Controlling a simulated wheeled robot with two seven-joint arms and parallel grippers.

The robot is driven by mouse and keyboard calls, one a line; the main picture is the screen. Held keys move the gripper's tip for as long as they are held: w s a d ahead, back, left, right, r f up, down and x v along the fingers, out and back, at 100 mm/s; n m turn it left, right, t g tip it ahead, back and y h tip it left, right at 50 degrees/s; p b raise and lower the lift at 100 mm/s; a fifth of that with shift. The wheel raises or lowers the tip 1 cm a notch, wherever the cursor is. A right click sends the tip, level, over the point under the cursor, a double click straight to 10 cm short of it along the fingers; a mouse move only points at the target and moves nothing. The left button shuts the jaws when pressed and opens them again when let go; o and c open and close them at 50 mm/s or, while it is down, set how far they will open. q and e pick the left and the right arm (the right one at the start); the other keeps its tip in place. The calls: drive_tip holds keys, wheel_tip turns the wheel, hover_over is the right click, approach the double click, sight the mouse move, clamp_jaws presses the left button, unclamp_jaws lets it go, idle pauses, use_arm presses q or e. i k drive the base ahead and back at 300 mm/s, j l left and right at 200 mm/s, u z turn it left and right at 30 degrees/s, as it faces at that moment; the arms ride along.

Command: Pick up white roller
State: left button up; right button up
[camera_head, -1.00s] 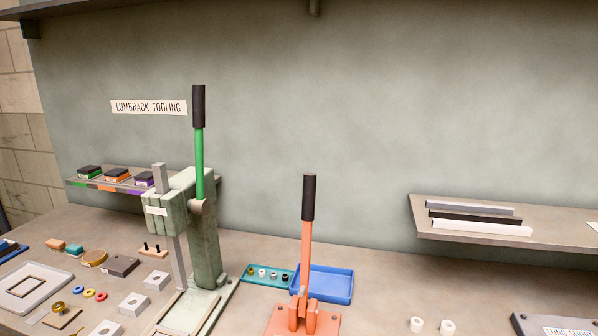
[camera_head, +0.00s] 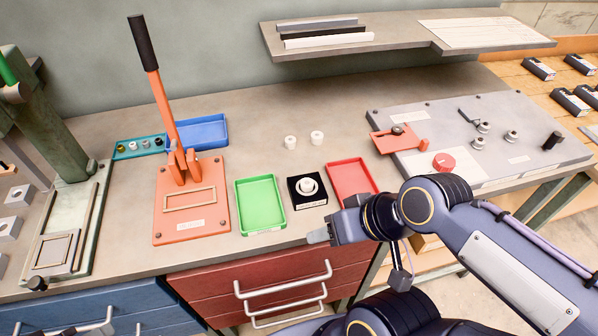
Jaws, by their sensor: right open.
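Two short white rollers stand on the bench behind the trays, a left one (camera_head: 290,142) and a right one (camera_head: 317,138), a small gap apart. A white ring-shaped piece (camera_head: 307,186) sits on a black square block (camera_head: 309,201) between the green and red trays. My right gripper (camera_head: 318,237) is at the bench's front edge, in front of the black block and well short of the two rollers. It is open, with nothing seen between its fingers.
A green tray (camera_head: 261,206) and a red tray (camera_head: 352,180) flank the black block. An orange lever press (camera_head: 190,200) stands left, a grey fixture plate (camera_head: 480,125) right. A shelf (camera_head: 380,45) with several long bars overhangs the back. Bench around the rollers is clear.

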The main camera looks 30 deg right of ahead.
sight(306, 184)
drive_tip(key=k+l+u, duration=0.1)
drive_tip(key=l+u, duration=0.2)
drive_tip(key=k+l+u, duration=0.1)
drive_tip(key=l+u, duration=0.2)
drive_tip(key=k+l+u, duration=0.15)
drive_tip(key=l+u, duration=0.15)
drive_tip(key=k+l+u, duration=0.3)
drive_tip(key=i+l, duration=0.05)
drive_tip(key=i, duration=0.05)
